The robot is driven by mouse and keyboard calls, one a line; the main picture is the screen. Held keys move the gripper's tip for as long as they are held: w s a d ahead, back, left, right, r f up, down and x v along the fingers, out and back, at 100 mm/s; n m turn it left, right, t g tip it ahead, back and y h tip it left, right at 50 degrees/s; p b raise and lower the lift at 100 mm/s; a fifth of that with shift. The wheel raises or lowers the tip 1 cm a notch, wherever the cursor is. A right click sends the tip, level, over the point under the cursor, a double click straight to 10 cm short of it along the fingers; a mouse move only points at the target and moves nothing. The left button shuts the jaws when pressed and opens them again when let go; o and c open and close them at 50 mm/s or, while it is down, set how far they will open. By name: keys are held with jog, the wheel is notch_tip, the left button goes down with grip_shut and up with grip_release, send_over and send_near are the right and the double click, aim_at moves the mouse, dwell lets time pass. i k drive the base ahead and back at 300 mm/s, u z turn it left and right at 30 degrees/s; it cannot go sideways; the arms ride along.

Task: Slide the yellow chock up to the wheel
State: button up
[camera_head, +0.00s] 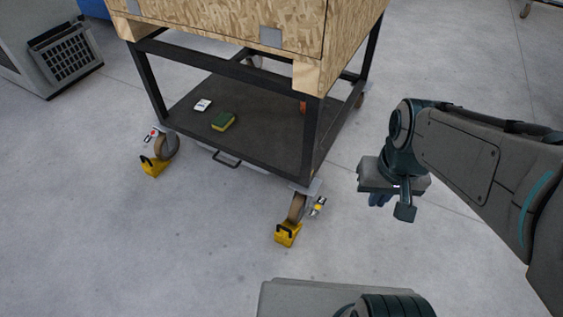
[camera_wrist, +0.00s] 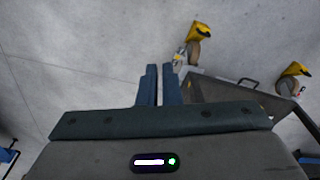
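Two yellow chocks show in the head view. One chock (camera_head: 287,235) lies on the floor in front of the cart's near right wheel (camera_head: 297,208); the other chock (camera_head: 153,167) lies by the left wheel (camera_head: 167,147). I cannot tell whether either touches its wheel. The wrist view shows the first chock (camera_wrist: 201,32) beside its wheel (camera_wrist: 194,52) and the second chock (camera_wrist: 295,69) at the right. My gripper (camera_head: 380,200) hangs above the floor, right of the near wheel and apart from both chocks. Its blue fingers (camera_wrist: 159,68) are close together with nothing between them.
The wooden crate (camera_head: 220,25) sits on a black-framed cart with a dark lower shelf (camera_head: 265,140). A green-yellow sponge (camera_head: 223,121) and a white item (camera_head: 202,105) lie on the shelf. A handle (camera_head: 226,160) juts from its front edge. Floor in front is clear.

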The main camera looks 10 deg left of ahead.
aim_at(285, 233)
jog(key=k, duration=0.5)
jog(key=u, duration=2.3)
jog(key=i, duration=1.85)
jog(key=z, duration=2.6)
